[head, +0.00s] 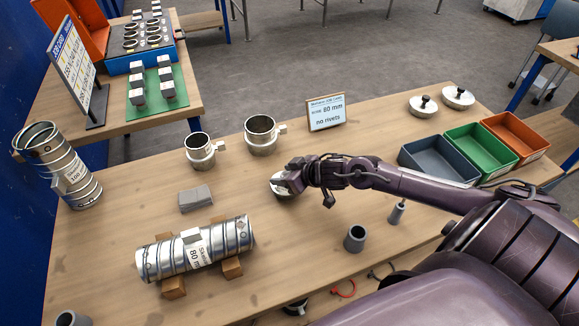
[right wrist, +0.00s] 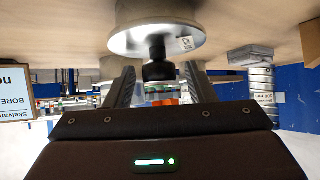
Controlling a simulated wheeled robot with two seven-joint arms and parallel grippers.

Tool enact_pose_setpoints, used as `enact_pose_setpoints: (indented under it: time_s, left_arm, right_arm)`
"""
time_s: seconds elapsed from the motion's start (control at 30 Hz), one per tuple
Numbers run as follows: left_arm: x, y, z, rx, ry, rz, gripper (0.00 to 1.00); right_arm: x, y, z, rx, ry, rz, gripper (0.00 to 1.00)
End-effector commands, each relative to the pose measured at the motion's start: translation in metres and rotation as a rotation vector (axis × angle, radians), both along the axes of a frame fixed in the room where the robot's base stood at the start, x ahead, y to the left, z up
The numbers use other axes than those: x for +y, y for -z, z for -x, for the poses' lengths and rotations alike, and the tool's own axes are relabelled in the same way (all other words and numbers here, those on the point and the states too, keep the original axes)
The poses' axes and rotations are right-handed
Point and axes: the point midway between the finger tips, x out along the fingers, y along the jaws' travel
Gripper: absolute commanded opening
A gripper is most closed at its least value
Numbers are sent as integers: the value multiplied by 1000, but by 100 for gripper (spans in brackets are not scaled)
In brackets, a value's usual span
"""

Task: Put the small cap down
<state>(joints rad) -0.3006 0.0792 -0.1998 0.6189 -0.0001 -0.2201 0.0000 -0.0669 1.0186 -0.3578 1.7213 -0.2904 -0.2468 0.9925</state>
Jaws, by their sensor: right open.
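The small cap (head: 279,187) is a silver metal disc at the middle of the table, partly hidden under my right gripper (head: 287,182). In the right wrist view the cap (right wrist: 157,38) shows its shiny rim, a small label and a black knob (right wrist: 157,66). My right gripper's fingers (right wrist: 160,84) are apart on either side of the knob, with gaps showing between. The cap appears to sit on the table, though its underside contact is hard to see. My left gripper is not in view.
A silver duct (head: 215,248) lies on wooden blocks at the front left. Two clamp rings (head: 200,150) and a sign (head: 326,112) stand behind. Two more knobbed caps (head: 423,106) lie near blue, green and orange bins (head: 478,146). A grey cup (head: 355,238) stands nearby.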

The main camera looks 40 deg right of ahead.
Motion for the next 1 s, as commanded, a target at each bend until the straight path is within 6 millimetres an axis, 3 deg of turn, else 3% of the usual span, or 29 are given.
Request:
enact_pose_setpoints:
  time_s: [0.5,1.0]
  left_arm:
    - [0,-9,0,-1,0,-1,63]
    - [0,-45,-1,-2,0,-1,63]
  right_arm:
    - [-13,-37,48,5,-5,4,50]
    - [-25,-70,85,4,0,-1,50]
